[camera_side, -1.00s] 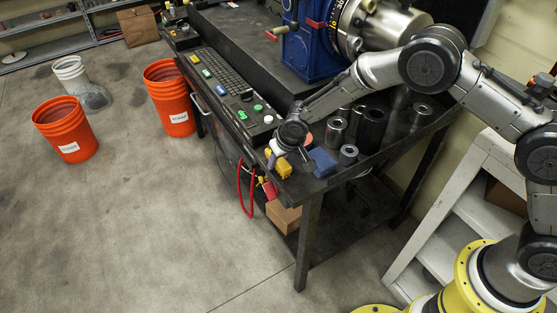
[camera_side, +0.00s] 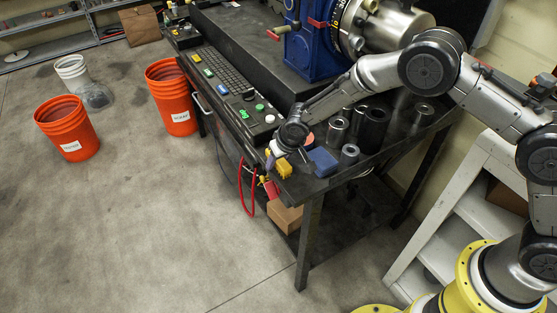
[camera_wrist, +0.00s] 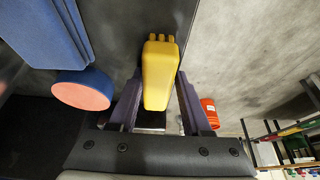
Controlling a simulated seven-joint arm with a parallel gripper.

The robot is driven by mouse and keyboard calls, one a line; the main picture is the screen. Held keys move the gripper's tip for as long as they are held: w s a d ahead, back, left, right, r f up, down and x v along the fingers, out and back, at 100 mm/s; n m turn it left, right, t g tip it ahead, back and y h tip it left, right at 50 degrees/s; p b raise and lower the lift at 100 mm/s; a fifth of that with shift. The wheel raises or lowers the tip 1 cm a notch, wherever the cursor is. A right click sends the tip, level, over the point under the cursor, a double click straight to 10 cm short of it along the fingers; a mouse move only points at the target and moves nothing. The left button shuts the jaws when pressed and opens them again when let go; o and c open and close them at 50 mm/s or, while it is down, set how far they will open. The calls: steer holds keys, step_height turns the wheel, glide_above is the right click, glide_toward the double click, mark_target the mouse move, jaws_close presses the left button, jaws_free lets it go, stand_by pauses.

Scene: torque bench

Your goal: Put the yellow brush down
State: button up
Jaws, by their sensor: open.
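The yellow brush (camera_wrist: 159,72) lies at the front corner of the dark bench (camera_side: 310,190). It also shows in the side view (camera_side: 284,169), just below my gripper (camera_side: 272,158). In the wrist view my gripper (camera_wrist: 155,105) is open, with its two dark fingers on either side of the brush's near end. A gap shows between the brush and at least the right finger. Whether the left finger touches it I cannot tell.
A blue block (camera_side: 322,161) and a round piece with a pink face (camera_wrist: 82,90) lie close beside the brush. Several metal cylinders (camera_side: 372,128) stand behind. A control panel (camera_side: 238,98) runs along the bench. Orange buckets (camera_side: 68,128) stand on the floor.

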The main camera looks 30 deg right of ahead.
steer(key=shift+s+d+f, duration=0.35)
steer(key=shift+d+f, duration=0.15)
steer(key=shift+f, duration=0.05)
steer(key=shift+r, duration=0.3)
steer(key=v, duration=1.2)
steer(key=shift+w+a+r, duration=0.25)
steer(key=shift+r, duration=0.15)
steer(key=s+d+r, duration=1.2)
steer(key=s+r, duration=0.1)
steer(key=r, duration=0.3)
steer(key=s+d, duration=0.2)
steer(key=s, duration=0.8)
steer(key=s+d+t, duration=0.1)
steer(key=s+d, duration=0.2)
steer(key=s, duration=0.6)
steer(key=shift+s+r, duration=0.35)
steer(key=shift+s, duration=0.05)
